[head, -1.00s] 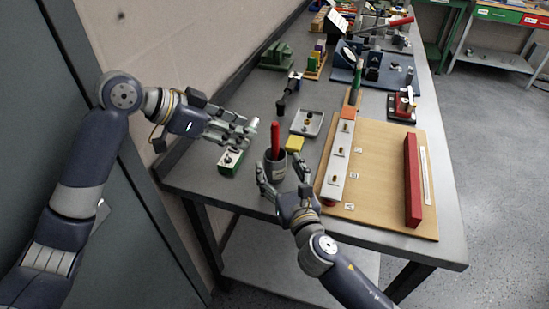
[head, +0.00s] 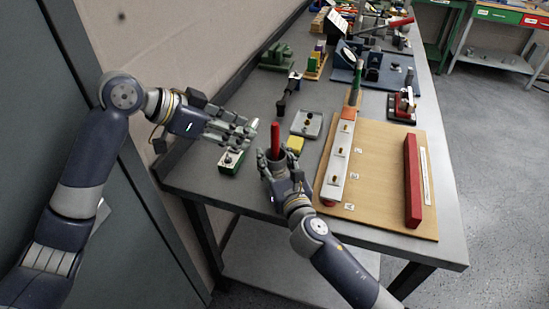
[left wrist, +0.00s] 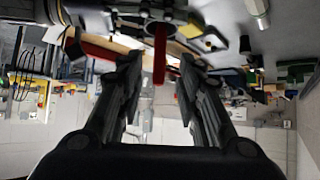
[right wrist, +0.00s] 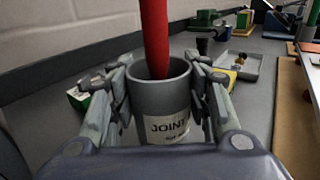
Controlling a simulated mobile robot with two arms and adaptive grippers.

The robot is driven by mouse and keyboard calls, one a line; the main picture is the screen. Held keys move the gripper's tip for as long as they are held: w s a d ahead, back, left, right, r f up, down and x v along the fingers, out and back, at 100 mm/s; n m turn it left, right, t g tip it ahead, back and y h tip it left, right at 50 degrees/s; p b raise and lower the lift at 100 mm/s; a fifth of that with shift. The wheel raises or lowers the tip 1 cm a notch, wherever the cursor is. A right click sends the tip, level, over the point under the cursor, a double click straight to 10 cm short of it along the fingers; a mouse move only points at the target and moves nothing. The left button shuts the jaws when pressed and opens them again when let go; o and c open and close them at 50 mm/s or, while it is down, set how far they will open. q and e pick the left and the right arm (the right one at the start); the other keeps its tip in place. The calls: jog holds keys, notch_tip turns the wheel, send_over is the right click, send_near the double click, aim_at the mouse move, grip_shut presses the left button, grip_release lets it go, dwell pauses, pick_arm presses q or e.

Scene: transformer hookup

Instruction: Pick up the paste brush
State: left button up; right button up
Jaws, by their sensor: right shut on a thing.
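The paste brush shows as a red handle (head: 275,139) standing up out of a grey pot (right wrist: 160,105) labelled "JOINT"; its lower end is hidden inside. The handle also shows in the right wrist view (right wrist: 155,40) and the left wrist view (left wrist: 160,55). My right gripper (head: 277,162) is shut on the pot, one finger on each side of it. My left gripper (head: 243,130) is open and empty, to the left of the handle and apart from it. In the left wrist view its fingers (left wrist: 157,62) are spread, with the handle seen beyond them.
A green and white block (head: 231,160) sits on the bench under the left gripper. A yellow block (head: 295,144) and a grey tray (head: 307,124) lie just behind the pot. A wooden board (head: 385,205) with a white strip (head: 337,170) and red bar (head: 412,180) lies to the right.

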pick_arm(q)
jog(key=shift+o, duration=0.7)
jog(key=m+t+y, duration=0.9)
jog(key=m+y, duration=0.1)
jog(key=m, duration=1.2)
send_near(275, 127)
jog(key=x, duration=0.5)
jog(key=shift+w+r, duration=0.25)
jog(key=shift+w, duration=0.1)
jog(key=x, duration=0.5)
jog(key=shift+w+f, duration=0.15)
jog(key=shift+f, duration=0.35)
grip_shut()
